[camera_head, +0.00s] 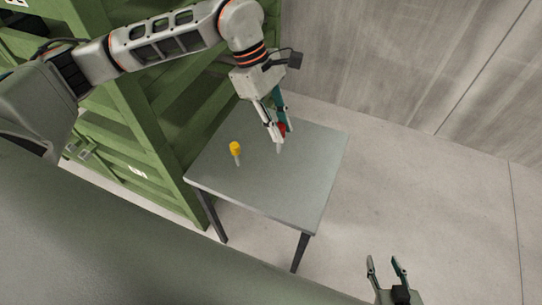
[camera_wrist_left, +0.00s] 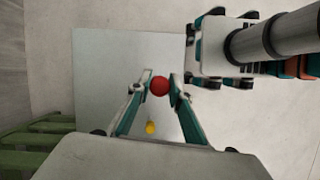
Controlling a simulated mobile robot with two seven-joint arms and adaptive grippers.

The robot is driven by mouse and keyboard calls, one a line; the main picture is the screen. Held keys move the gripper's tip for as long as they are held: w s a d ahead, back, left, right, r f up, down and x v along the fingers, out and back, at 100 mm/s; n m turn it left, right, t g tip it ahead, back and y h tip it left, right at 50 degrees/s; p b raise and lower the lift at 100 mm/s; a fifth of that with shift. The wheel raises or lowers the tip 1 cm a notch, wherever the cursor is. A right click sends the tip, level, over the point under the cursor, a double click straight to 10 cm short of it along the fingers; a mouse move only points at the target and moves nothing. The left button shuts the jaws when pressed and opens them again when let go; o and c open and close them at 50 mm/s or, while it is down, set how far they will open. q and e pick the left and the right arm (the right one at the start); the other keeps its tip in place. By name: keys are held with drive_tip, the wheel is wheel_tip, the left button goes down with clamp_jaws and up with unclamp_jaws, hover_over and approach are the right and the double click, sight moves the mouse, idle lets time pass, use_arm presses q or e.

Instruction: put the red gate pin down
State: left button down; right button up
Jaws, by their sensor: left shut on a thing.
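The red gate pin (camera_head: 282,128) has a red head and a pale shank that points down. My left gripper (camera_head: 277,133) is shut on it over the right half of the small grey table (camera_head: 245,185). In the left wrist view the round red head (camera_wrist_left: 160,86) sits between the two fingers. Whether the shank's tip touches the table top, I cannot tell. My right gripper (camera_head: 386,268) is at the lower right of the head view, open and empty, away from the table.
A yellow-headed pin (camera_head: 235,149) stands on the table left of the red pin; it also shows in the left wrist view (camera_wrist_left: 151,128). A green metal structure (camera_head: 150,130) stands close along the table's left side. The table's front and right parts are bare. A grey wall is behind.

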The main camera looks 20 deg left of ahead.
use_arm(q)
wheel_tip(320, 180, up, 4)
drive_tip(key=w+d+n+t+b, duration=0.1)
drive_tip(key=d+n+t, duration=0.1)
drive_tip(key=n, duration=0.4)
wheel_tip(320, 180, down, 20)
drive_tip(key=p, duration=0.1)
drive_tip(key=shift+r, duration=0.2)
use_arm(e)
drive_tip(key=shift+w+a+r, duration=0.1)
drive_tip(key=shift+w+r, duration=0.1)
drive_tip(key=shift+r, duration=0.15)
use_arm(q)
drive_tip(key=shift+a, duration=0.15)
drive_tip(key=shift+f, duration=0.2)
drive_tip(key=c, duration=1.8)
unclamp_jaws()
drive_tip(key=shift+c, duration=0.2)
use_arm(e)
drive_tip(key=shift+f, duration=0.15)
use_arm(q)
drive_tip(key=shift+r, duration=0.1)
